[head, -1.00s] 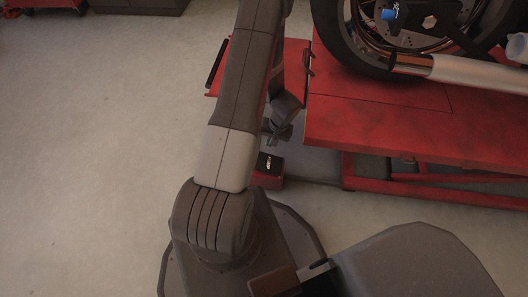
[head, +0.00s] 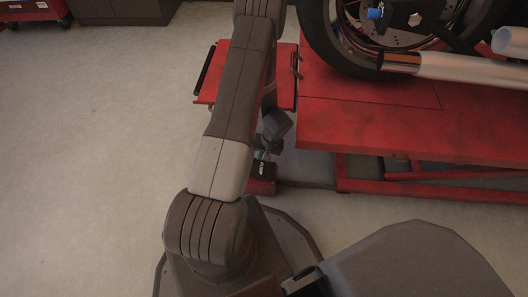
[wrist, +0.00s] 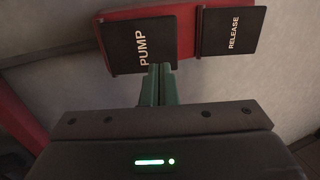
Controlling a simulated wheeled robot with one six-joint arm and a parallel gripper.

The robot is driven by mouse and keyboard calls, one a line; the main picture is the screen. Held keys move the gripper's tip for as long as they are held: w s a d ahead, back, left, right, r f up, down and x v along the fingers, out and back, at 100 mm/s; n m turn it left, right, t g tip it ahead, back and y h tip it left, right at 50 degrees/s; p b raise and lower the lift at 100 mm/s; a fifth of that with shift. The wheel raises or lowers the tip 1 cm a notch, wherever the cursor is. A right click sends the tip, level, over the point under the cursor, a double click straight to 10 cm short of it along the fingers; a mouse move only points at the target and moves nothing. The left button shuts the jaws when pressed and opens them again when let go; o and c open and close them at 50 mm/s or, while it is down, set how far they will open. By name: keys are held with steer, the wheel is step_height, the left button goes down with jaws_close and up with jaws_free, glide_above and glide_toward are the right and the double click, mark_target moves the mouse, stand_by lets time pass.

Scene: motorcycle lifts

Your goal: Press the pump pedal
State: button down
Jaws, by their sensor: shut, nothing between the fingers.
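The black pump pedal (wrist: 138,40), lettered PUMP, sits on a red base at the top of the wrist view. In the head view the pump pedal (head: 262,169) shows low beside the lift, partly hidden by my arm. My gripper (wrist: 160,70) is shut and empty, its green fingers together with the tips at the pedal's near edge, right of its middle. I cannot tell whether they touch it. In the head view my gripper (head: 266,149) is just above the pedal, largely hidden by my wrist.
A black release pedal (wrist: 232,31) is just right of the pump pedal. The red lift platform (head: 400,112) carries a motorcycle (head: 400,40) on the right. Open grey floor (head: 90,150) lies to the left, with a red cart (head: 30,12) far back.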

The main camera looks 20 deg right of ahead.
mark_target(255, 167)
steer(key=b+x, duration=0.2)
steer(key=x, duration=0.5)
steer(key=shift+f, duration=0.2)
